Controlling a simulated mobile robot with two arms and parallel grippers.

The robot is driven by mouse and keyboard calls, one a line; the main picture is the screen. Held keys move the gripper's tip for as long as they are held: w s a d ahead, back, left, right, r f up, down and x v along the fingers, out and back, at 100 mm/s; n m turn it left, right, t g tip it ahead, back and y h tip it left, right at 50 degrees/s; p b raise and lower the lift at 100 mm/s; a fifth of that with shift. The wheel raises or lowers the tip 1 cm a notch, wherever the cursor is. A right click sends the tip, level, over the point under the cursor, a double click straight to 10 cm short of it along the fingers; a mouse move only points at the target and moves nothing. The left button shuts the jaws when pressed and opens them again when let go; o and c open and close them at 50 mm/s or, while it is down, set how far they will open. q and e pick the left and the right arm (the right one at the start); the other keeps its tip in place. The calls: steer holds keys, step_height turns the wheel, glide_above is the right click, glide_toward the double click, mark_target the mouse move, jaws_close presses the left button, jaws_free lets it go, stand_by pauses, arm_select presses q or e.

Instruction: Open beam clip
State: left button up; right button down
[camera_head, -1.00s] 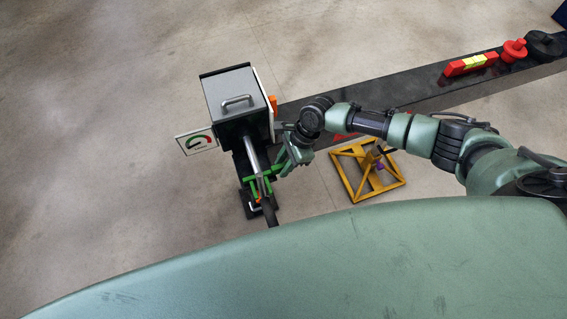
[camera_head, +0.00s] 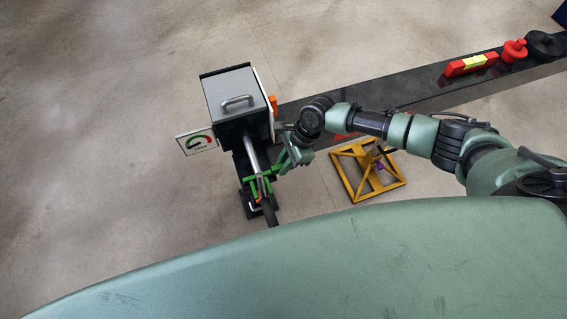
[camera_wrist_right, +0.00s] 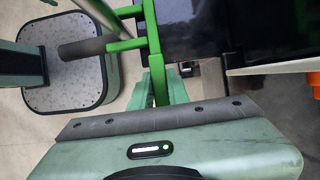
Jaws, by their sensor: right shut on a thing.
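The green bar-like part (camera_head: 259,183), which I take for the beam clip, is at the lower end of the trailer frame, beside a grey post (camera_head: 253,153). My right gripper (camera_head: 285,165) is at its right side, shut on it. In the right wrist view the green part (camera_wrist_right: 150,45) runs up from the gripper fingers (camera_wrist_right: 160,92), with a green crossbar and a dark round grip (camera_wrist_right: 82,47) at the left. The contact is partly hidden by the fingers and too small to tell in the head view. My left gripper is not in view.
A grey box with a handle (camera_head: 228,94) stands above the green part. The long black beam (camera_head: 410,92) runs right. A yellow frame (camera_head: 346,172) lies on the floor right of the gripper. Floor at left is clear.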

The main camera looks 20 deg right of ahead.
stand_by(0.6)
steer(key=shift+w+r, duration=0.2)
steer(key=w+p, duration=0.3)
steer(key=p, duration=0.1)
steer(key=shift+w+p, duration=0.35)
steer(key=shift+w, duration=0.05)
steer(key=shift+f, duration=0.1)
steer(key=c, duration=1.6)
jaws_free()
steer(key=shift+c, duration=0.2)
steer(key=shift+o, duration=0.2)
steer(key=shift+s, duration=0.1)
